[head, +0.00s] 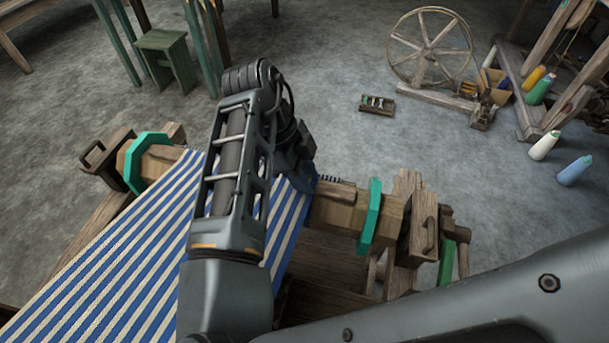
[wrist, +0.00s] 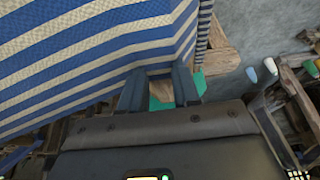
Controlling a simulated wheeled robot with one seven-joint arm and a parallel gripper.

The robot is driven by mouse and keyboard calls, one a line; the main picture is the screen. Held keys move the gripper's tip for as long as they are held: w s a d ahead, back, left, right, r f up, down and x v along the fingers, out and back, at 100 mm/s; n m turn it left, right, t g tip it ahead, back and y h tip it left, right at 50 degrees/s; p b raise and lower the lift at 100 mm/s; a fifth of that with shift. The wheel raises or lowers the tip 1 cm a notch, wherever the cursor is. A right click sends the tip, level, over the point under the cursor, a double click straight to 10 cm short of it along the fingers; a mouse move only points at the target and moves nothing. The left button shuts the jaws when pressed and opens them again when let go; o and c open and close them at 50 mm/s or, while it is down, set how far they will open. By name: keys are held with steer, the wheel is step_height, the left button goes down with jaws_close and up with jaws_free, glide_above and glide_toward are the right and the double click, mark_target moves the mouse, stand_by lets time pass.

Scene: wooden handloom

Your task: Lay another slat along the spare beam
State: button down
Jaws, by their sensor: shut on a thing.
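A thick wooden beam (head: 333,213) with teal flanges (head: 369,217) lies across the loom. Blue-and-cream striped cloth (head: 128,262) runs over its left and middle part, and the cloth fills much of the wrist view (wrist: 90,50). My gripper (head: 303,180) is low at the cloth's right edge, over the beam; my arm hides part of it. A thin wooden slat (head: 336,190) shows just right of it, close along the beam's top. In the wrist view my fingers (wrist: 160,88) are shut on what seems to be this slat, mostly hidden there.
Wooden end blocks with handles stand at the left (head: 107,160) and right (head: 418,225) of the beam. On the floor behind are a small rack (head: 377,104), a spinning wheel (head: 430,48), yarn cones (head: 544,145) and a green stool (head: 167,58).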

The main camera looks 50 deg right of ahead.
steer(key=c, duration=0.7)
jaws_free()
steer(key=shift+c, duration=0.2)
steer(key=b+v, duration=0.1)
steer(key=v, duration=0.7)
steer(key=shift+s+f, duration=0.1)
